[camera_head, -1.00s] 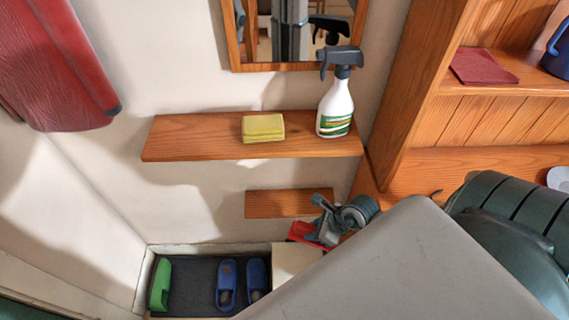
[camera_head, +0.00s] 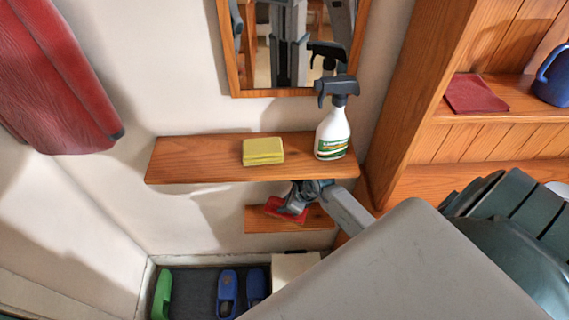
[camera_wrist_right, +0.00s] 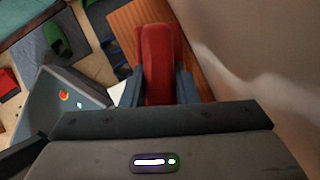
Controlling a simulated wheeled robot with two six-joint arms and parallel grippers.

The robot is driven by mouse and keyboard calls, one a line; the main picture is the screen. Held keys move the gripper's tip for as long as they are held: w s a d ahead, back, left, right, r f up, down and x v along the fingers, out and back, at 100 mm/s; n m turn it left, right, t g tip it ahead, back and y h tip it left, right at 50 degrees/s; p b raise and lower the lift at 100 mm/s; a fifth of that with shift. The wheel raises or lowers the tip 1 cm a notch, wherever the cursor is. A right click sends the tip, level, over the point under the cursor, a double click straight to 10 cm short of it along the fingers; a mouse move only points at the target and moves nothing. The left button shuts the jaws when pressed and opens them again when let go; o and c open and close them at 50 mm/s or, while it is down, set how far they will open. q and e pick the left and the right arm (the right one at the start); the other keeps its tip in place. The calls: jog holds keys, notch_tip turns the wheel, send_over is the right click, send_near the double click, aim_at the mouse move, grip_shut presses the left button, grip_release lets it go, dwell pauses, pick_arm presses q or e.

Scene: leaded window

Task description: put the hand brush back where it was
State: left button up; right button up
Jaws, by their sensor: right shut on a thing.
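The red hand brush (camera_head: 284,211) is held in my right gripper (camera_head: 294,200), just above or at the small lower wooden shelf (camera_head: 258,220). In the right wrist view the red brush (camera_wrist_right: 158,60) sits between the two fingers of my right gripper (camera_wrist_right: 160,88), with the wooden shelf (camera_wrist_right: 196,40) beside and behind it. I cannot tell whether the brush touches the shelf. The brush's bristles are not visible. My left gripper is not in view.
The upper shelf (camera_head: 195,160) overhangs the lower one and carries a yellow sponge (camera_head: 263,151) and a spray bottle (camera_head: 333,132). Below are a green object (camera_head: 162,293) and blue slippers (camera_head: 228,290) on a dark mat. A wooden cabinet (camera_head: 400,110) stands at right.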

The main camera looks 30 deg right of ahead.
jog(key=shift+w, duration=0.4)
notch_tip(320, 180, down, 4)
jog(key=shift+r+p, duration=0.2)
jog(key=shift+p, duration=0.55)
jog(key=o, duration=0.5)
jog(key=shift+f, duration=0.15)
jog(key=o, duration=0.4)
jog(key=shift+o, duration=0.2)
